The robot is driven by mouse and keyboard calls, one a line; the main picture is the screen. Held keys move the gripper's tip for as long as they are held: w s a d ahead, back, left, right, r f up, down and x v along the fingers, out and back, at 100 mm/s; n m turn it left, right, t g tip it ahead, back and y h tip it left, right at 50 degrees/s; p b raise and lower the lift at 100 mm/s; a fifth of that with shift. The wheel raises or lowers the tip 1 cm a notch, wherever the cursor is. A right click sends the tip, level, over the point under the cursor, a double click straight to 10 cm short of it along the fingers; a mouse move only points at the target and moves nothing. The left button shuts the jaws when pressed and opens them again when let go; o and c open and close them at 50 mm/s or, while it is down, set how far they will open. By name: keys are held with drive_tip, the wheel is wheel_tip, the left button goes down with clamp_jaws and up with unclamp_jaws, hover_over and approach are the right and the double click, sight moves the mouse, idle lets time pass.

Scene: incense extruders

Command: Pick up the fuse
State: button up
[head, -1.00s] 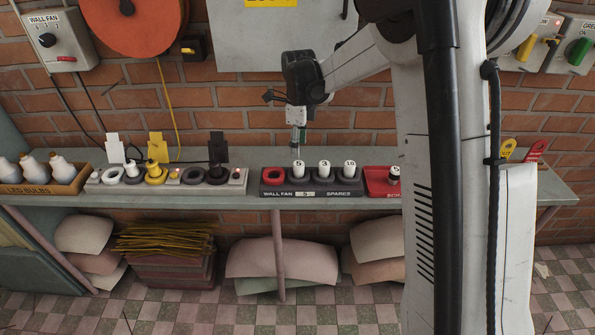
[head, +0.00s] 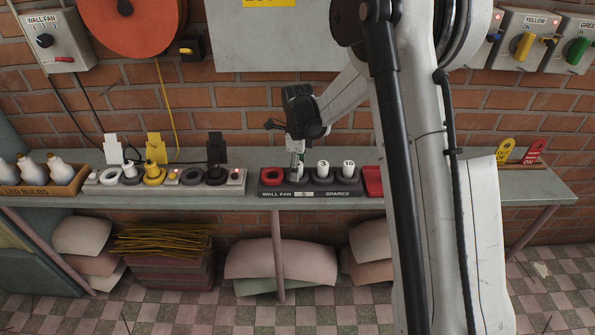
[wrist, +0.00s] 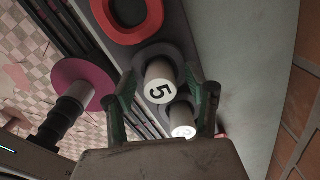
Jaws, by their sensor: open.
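White fuses with black numbers stand upright in a dark grey rack (head: 338,193) labelled WALL FAN and SPARES. The fuse marked 5 (wrist: 160,83) sits in its round socket in the wrist view. In the head view my gripper (head: 297,167) is over it and hides most of it. In the wrist view my open gripper (wrist: 158,74) has one finger on each side of the 5 fuse; I cannot tell whether they touch it. The fuse marked 3 (head: 323,170) and the one marked 10 (head: 348,170) stand to the right. A red-ringed socket (head: 272,173) at the rack's left end is empty.
A red tray (head: 373,182) is right of the rack, partly hidden by my arm. A strip of sockets and plugs (head: 236,185) and a box of bulbs (head: 62,185) are to the left on the grey shelf (head: 150,201). A brick wall stands behind.

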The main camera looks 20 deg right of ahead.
drive_tip(key=shift+c, duration=0.4)
drive_tip(key=c, duration=1.1)
drive_tip(key=shift+c, duration=0.2)
drive_tip(key=shift+r, duration=0.15)
